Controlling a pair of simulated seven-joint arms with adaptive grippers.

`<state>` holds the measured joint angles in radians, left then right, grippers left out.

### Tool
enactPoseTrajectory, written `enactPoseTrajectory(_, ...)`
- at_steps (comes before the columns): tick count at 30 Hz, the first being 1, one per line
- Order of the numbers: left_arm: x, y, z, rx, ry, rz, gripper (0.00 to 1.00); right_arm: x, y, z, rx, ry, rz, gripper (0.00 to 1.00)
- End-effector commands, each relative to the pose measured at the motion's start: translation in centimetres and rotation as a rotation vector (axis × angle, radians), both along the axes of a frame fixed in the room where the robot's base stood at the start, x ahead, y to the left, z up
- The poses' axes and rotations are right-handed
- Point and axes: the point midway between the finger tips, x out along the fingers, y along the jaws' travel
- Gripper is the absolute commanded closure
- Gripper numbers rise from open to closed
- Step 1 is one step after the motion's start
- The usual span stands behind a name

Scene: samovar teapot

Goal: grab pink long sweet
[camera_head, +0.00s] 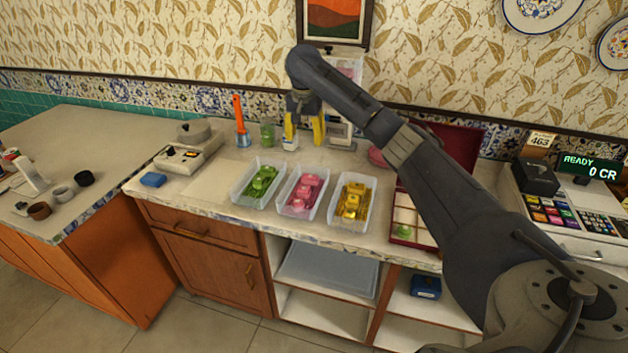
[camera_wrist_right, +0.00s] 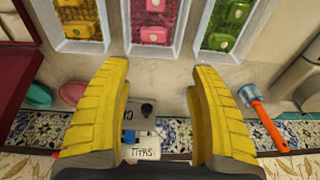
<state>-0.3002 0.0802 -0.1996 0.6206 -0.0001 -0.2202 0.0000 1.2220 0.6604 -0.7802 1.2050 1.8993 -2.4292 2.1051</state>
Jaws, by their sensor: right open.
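Pink sweets (camera_head: 303,190) lie in the middle clear tray (camera_head: 282,205) on the counter. In the right wrist view, pink sweets (camera_wrist_right: 154,35) show in the middle tray, above the fingertips. I cannot clearly tell which pink piece is the long one. My right gripper (camera_head: 304,132) points down behind the trays, near the wall. In the right wrist view, its yellow fingers (camera_wrist_right: 158,75) are wide apart with nothing held between them. My left gripper is not in view.
Trays of green sweets (camera_head: 262,182) and yellow sweets (camera_head: 353,200) flank the pink one. A partitioned box (camera_head: 405,215) with a raised red lid stands to the right, holding a green sweet. An orange-handled tool (camera_head: 239,115) stands behind the trays. A cash register (camera_head: 570,215) is far right.

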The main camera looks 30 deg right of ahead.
Motion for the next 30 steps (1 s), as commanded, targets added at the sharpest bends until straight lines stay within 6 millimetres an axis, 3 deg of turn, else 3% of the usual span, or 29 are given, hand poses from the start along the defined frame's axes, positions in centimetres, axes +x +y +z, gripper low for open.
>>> enactPoseTrajectory(5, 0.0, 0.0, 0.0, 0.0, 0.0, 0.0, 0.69, -0.4, -0.2, -1.9, -0.021, 0.029, 0.004, 0.39)
enactPoseTrajectory(21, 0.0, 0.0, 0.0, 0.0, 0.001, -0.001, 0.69, 0.2, -1.1, -10.8, -0.021, 0.03, 0.003, 0.39)
enactPoseTrajectory(30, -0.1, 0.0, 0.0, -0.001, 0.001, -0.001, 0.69, 0.5, -1.2, -12.7, -0.021, 0.027, 0.004, 0.39)
